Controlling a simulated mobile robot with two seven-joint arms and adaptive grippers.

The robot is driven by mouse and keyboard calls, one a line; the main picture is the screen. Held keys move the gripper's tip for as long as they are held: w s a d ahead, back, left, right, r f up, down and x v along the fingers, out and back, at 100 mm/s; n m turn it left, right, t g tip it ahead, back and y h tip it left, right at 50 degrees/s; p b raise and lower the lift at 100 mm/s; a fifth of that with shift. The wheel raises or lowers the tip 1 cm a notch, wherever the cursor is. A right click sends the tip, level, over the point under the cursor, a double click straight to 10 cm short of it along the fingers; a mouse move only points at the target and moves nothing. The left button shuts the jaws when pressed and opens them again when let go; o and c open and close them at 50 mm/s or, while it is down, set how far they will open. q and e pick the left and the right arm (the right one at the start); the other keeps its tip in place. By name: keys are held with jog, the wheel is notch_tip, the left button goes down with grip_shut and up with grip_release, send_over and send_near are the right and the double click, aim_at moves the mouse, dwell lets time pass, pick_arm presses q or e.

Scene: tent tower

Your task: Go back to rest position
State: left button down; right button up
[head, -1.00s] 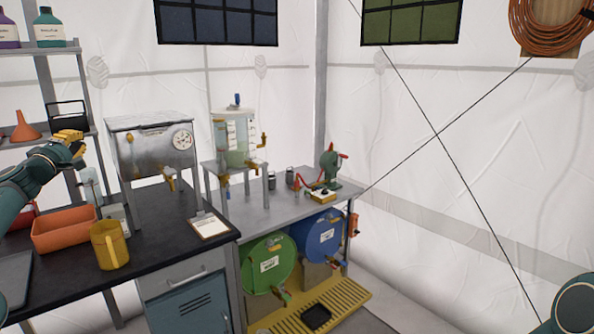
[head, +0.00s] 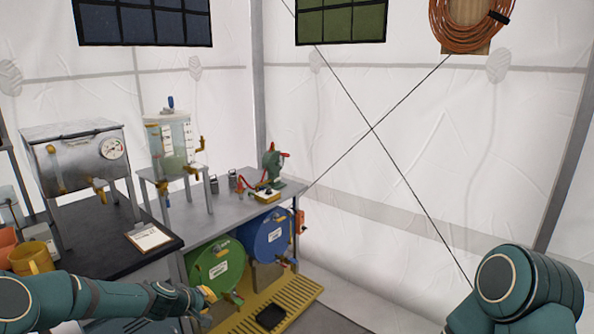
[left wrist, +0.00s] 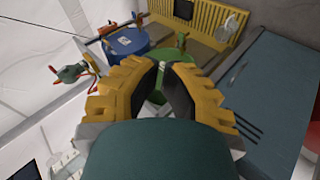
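My left arm reaches in low from the left in the head view. My left gripper (head: 205,302) is in front of the counter, with the green drum (head: 216,268) behind it. In the left wrist view the yellow-padded fingers of the left gripper (left wrist: 168,68) stand apart with a gap between them. Nothing is held there. My right arm shows only as a teal link (head: 515,290) at the lower right. The right gripper is out of view.
A dark counter (head: 95,225) holds a metal box with a gauge (head: 80,165), an orange-yellow mug (head: 32,258) and a clipboard (head: 149,238). A blue drum (head: 268,238) sits under the grey bench (head: 228,208). A yellow grate (head: 290,303) lies below. The right side shows bare tent wall.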

pick_arm(q)
jog(key=s+d+f+m+g, duration=0.3)
jog(key=s+d+f, duration=0.6)
jog(key=s+d, duration=0.3)
jog(key=s+d+f+m+g, duration=0.2)
jog(key=s, duration=0.8)
jog(key=s+d+f+m+g, duration=0.1)
jog(key=s+d+m, duration=0.1)
jog(key=s, duration=0.9)
jog(key=shift+s+f+g, duration=0.25)
jog(key=shift+f+g, duration=0.15)
